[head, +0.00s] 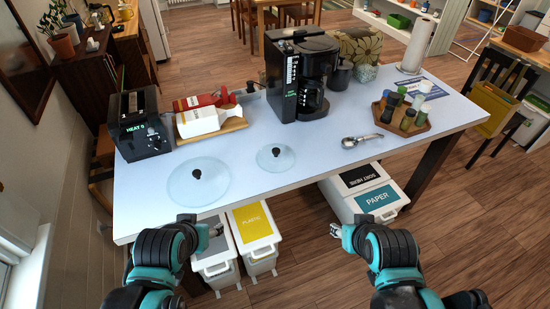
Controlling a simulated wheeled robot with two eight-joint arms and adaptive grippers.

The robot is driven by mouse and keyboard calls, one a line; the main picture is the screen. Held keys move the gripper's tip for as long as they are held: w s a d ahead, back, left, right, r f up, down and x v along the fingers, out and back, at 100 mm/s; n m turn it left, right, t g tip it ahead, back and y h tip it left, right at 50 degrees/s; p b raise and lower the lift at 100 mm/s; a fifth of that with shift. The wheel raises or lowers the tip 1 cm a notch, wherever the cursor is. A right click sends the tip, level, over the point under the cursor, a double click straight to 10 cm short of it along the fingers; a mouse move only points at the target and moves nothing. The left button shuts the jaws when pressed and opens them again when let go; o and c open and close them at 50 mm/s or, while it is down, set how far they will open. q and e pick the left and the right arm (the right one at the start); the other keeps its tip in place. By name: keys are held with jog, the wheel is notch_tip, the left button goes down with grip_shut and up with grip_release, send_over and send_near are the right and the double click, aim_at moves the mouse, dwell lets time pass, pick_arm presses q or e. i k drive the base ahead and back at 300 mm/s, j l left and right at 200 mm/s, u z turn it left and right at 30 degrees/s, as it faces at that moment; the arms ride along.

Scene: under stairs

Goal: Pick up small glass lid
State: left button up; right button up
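The small glass lid (269,163), a clear round disc with a dark knob, lies flat on the white table in front of the coffee maker. A larger glass lid (185,190) with a similar dark knob lies to its left, apart from it. My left gripper (216,229) is low at the table's front edge, below the larger lid; its fingers are small and partly hidden by the wrist. My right gripper (334,230) is in front of the table, right of and nearer than the small lid. Its fingertips look parted and empty. Neither gripper touches a lid.
A toaster (140,130), a wooden tray (228,126) with cartons and a black coffee maker (290,80) stand behind the lids. A metal scoop (360,140) and a spice rack (405,128) are to the right. Bins (256,222) stand below. The table (290,195) around the small lid is clear.

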aim_at(274, 158)
jog(key=z, duration=4.65)
jog(key=j+u, duration=0.1)
jog(key=u, duration=3.55)
jog(key=i+j+u, duration=0.1)
jog(key=i+u, duration=0.2)
jog(key=i+j+u, duration=0.1)
jog(key=i+u, duration=0.2)
jog(key=k, duration=0.05)
